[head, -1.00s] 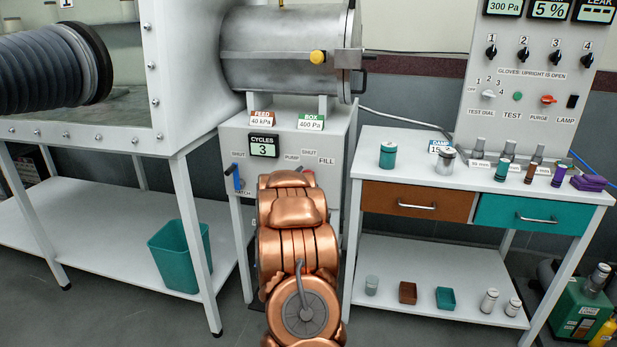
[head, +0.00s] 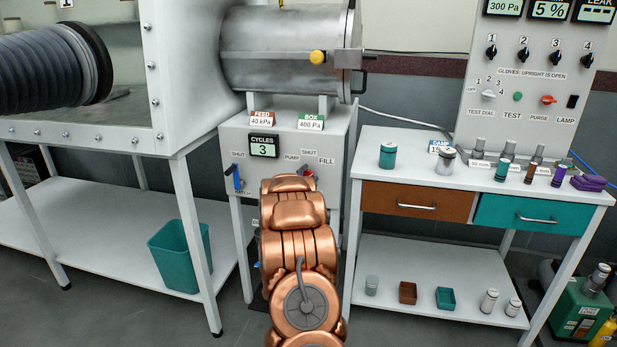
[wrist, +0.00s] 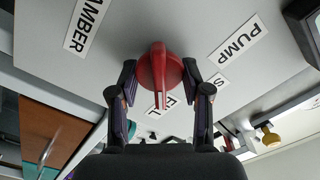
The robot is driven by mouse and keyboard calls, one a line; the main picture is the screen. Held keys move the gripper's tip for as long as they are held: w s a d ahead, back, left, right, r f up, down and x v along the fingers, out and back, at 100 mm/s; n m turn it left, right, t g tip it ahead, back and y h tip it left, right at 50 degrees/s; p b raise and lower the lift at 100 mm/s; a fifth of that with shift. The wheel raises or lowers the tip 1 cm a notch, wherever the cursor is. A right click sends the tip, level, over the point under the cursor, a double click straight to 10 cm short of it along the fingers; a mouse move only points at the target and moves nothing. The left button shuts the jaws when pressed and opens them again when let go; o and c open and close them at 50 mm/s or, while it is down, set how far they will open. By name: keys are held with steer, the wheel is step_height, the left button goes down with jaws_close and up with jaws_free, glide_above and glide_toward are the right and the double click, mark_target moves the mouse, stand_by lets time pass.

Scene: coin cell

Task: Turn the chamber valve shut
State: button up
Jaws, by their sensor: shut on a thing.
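The chamber valve is a red knob (wrist: 166,70) with a narrow pointer-like handle, on a light grey panel with labels reading PUMP, FILL and part of CHAMBER in the wrist view. My gripper (wrist: 160,82) has one dark finger on each side of this valve and is shut on it. The handle points down in the wrist view, toward the FILL label. In the head view only a small red part of the valve (head: 307,171) shows above my copper arm, near the SHUT and FILL labels. My fingers are hidden there.
A blue lever (head: 237,180) sits on the same cabinet (head: 280,142), left of my arm. A metal cylinder (head: 285,60) lies above it. A bench (head: 480,170) with drawers and small jars stands close on the right. A glovebox (head: 185,75) is at left.

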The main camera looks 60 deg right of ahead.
steer(key=c, duration=0.5)
steer(key=shift+n+p, duration=0.3)
steer(key=n+p, duration=0.4)
steer(key=n, duration=0.1)
steer(key=shift+w+a+r+p, duration=0.1)
steer(key=shift+w+r+p, duration=0.05)
steer(key=shift+r+p, duration=0.15)
steer(key=shift+w+f+n+p, duration=0.1)
steer(key=shift+f+n+p, duration=0.1)
steer(key=shift+n+p, duration=1.6)
steer(key=shift+n, duration=0.5)
steer(key=o, duration=1.1)
steer(key=shift+o, duration=0.2)
